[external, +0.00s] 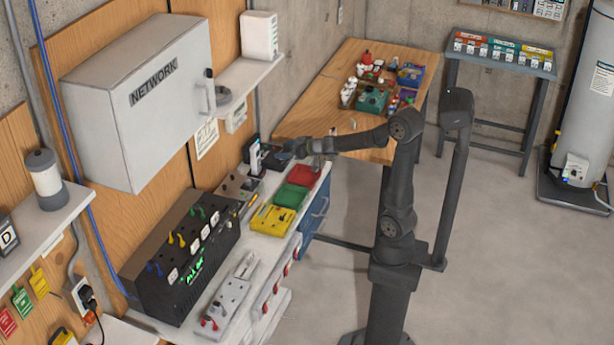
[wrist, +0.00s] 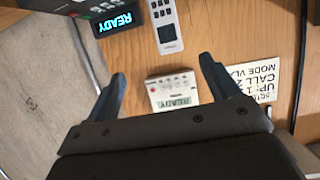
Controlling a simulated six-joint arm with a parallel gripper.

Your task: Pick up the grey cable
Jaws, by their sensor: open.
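I cannot make out a grey cable for certain. A small grey ring-shaped thing (external: 223,97), possibly a coil, lies on the white wall shelf beside the cabinet handle in the external view. It does not show clearly in the wrist view. My gripper (wrist: 161,85) is open, its two dark blue fingers apart with nothing held between them. In the external view my gripper (external: 287,150) is over the far end of the white bench, near an upright black-and-white device (external: 257,157), below and right of the shelf.
The grey NETWORK cabinet (external: 140,95) juts from the wall. A black box with coloured plugs (external: 180,262) stands on the bench, with red, green and yellow trays (external: 272,218) beside it. The wrist view shows a white READY device (wrist: 172,92), a pale remote (wrist: 166,25) and a sign (wrist: 257,80).

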